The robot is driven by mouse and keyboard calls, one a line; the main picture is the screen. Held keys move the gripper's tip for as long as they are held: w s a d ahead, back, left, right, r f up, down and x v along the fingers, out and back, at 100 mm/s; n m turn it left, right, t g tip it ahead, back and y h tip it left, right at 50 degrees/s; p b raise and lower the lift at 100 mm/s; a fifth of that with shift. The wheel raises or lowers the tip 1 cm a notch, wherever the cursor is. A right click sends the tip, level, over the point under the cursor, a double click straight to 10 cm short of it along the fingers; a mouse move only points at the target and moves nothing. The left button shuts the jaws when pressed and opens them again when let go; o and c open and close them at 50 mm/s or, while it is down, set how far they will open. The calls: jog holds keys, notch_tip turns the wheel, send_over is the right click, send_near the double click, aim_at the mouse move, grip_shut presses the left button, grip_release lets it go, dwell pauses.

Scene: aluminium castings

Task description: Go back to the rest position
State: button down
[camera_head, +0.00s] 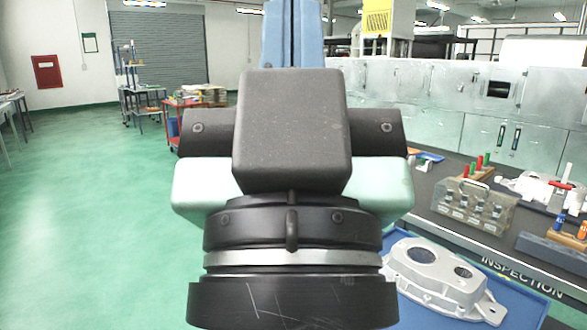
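My own arm fills the middle of the head view, with a dark block, pale green housings and black rings with a silver band. My gripper's fingers do not show in this view. A silver aluminium casting (436,272) with round openings lies on a blue surface (515,312) at the lower right, beside my arm.
A dark bench (455,233) marked INSPECTION runs along the right, with a clear-fronted rack (462,205) and coloured-handled gauges. Grey metal cabinets (440,105) stand behind. A red cart (172,122) is at the back left. The green floor (85,220) at left is clear.

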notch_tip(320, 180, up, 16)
jog(key=p, duration=1.4)
